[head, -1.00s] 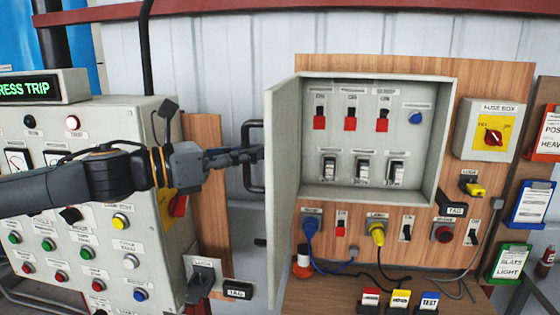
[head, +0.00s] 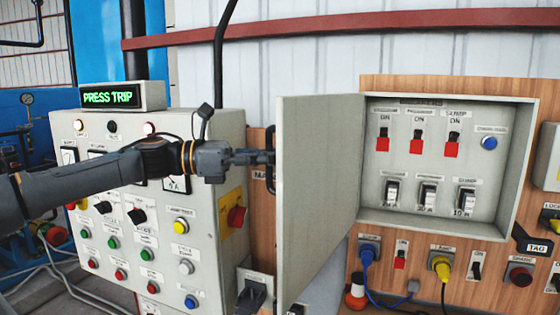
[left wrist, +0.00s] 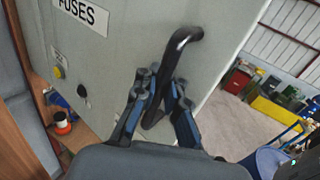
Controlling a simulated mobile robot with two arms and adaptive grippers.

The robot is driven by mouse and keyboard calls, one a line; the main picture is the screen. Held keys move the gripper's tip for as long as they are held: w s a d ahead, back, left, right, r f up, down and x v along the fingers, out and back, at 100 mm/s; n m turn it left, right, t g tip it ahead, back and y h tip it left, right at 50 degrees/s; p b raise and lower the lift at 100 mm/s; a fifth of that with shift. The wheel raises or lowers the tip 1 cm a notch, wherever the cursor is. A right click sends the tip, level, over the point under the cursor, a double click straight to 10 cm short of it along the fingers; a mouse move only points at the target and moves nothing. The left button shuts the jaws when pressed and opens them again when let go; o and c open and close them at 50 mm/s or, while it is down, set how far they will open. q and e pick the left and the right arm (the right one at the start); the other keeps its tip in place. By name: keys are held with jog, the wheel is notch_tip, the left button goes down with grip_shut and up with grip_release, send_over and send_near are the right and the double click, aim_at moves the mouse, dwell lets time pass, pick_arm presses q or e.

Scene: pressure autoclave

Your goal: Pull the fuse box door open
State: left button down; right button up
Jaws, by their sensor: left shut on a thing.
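The fuse box door (head: 318,190) is a grey panel standing wide open, hinged on the left side of the fuse box (head: 440,155). Inside the box are red-tabbed switches above a row of black and white breakers. The left wrist view shows the door's outer face (left wrist: 120,50) with a FUSES label and a black bar handle (left wrist: 182,42). My left gripper (left wrist: 158,105) is shut on the lower part of this handle. In the head view my left gripper (head: 262,157) reaches the door from the left, its fingertips partly hidden by the door edge. My right gripper is not in view.
A grey control panel (head: 215,255) with buttons and a PRESS TRIP display (head: 112,97) stands left of the door, behind my left arm. Plugs and blue and yellow cables (head: 440,268) sit below the box. An orange and white object (head: 356,290) is near the door's lower edge.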

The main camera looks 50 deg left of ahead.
pick_arm(q)
jog(key=shift+f, duration=0.15)
jog(key=c, duration=1.5)
grip_release()
jog(key=shift+s, duration=0.15)
jog(key=shift+o, duration=0.5)
jog(key=shift+s+r, duration=0.2)
jog(key=shift+s, duration=0.05)
jog(key=shift+a, duration=0.1)
jog(key=shift+a, duration=0.1)
jog(key=v, duration=1.1)
jog(key=shift+s+a, duration=0.15)
jog(key=shift+s, duration=0.25)
